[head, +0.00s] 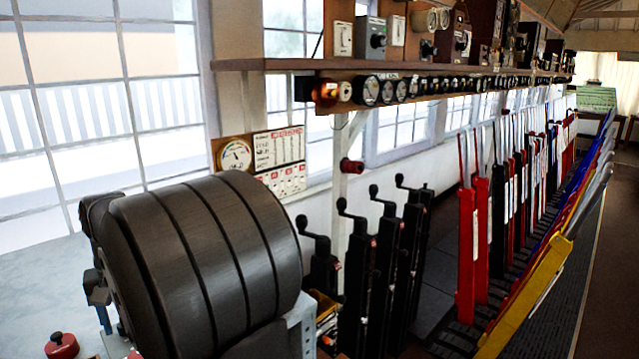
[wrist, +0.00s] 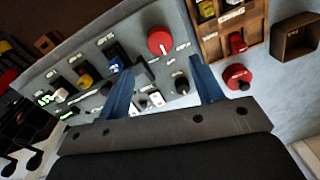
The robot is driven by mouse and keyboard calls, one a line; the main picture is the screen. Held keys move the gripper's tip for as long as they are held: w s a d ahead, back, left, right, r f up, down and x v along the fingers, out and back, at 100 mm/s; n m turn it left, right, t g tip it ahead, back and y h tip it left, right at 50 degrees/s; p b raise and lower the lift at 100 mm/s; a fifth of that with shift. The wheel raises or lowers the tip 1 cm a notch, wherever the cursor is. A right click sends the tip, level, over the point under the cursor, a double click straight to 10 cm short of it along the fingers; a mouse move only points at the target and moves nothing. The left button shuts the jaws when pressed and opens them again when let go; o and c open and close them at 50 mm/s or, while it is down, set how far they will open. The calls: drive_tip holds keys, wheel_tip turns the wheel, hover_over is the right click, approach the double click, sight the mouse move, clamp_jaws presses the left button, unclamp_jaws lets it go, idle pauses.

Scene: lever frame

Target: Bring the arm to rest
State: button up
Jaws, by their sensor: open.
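My gripper (wrist: 158,80) is open, with its two blue fingers apart and nothing seen between them. It is over a grey control panel (wrist: 95,52) in the wrist view. The panel carries a round red button (wrist: 160,41), a black knob (wrist: 181,85), and a row of coloured switches. In the head view, part of the gripper's blue fingers (head: 99,298) shows at the lower left, beside large dark rounded segments that appear to be my arm. These segments hide much of the bench and panel.
Black crank handles (head: 385,250) stand right of my arm. A long row of levers follows, with red ones (head: 467,240) and a leaning yellow one (head: 525,295). A shelf (head: 400,66) with instruments runs above. A red knob (wrist: 238,77) and wooden box (wrist: 296,37) sit beside the panel.

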drive_tip(key=f, duration=0.9)
drive_tip(key=shift+s+a, duration=0.15)
drive_tip(key=shift+a, duration=0.05)
wheel_tip(320, 180, up, 18)
wheel_tip(320, 180, down, 18)
drive_tip(key=shift+f, duration=0.1)
drive_tip(key=n, duration=0.4)
drive_tip(key=shift+n, duration=0.4)
drive_tip(key=n, duration=0.4)
drive_tip(key=shift+n, duration=0.4)
drive_tip(key=shift+r, duration=2.7)
